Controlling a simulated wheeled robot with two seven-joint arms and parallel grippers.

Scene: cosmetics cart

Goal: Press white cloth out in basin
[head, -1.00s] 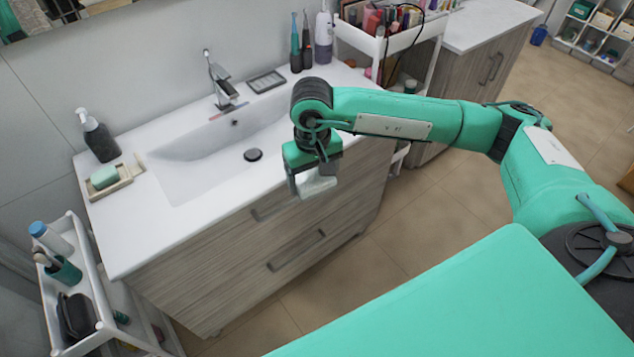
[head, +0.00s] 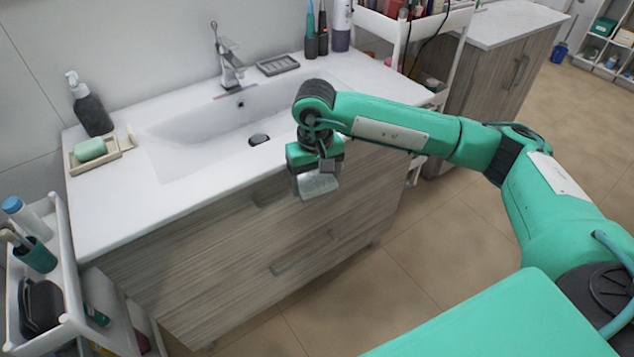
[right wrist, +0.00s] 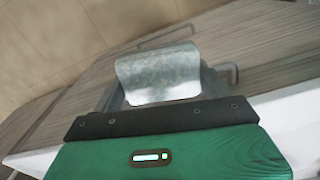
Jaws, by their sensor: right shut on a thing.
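The white cloth (head: 318,185) is a small whitish-grey folded piece held in my right gripper (head: 312,182), which is shut on it. The cloth also shows in the right wrist view (right wrist: 158,75), between the fingers, with a mottled grey face. The gripper hangs in front of the vanity's front edge, to the right of and outside the basin as the head view shows it. The white basin (head: 195,150) is empty apart from its dark drain plug (head: 259,139). My left gripper is not in view.
A tap (head: 228,60) stands behind the basin. A soap dish with green soap (head: 90,149) and a dark pump bottle (head: 90,108) are at the left. Toothbrushes (head: 316,35) stand at the back right. A white cart (head: 65,280) is at the lower left.

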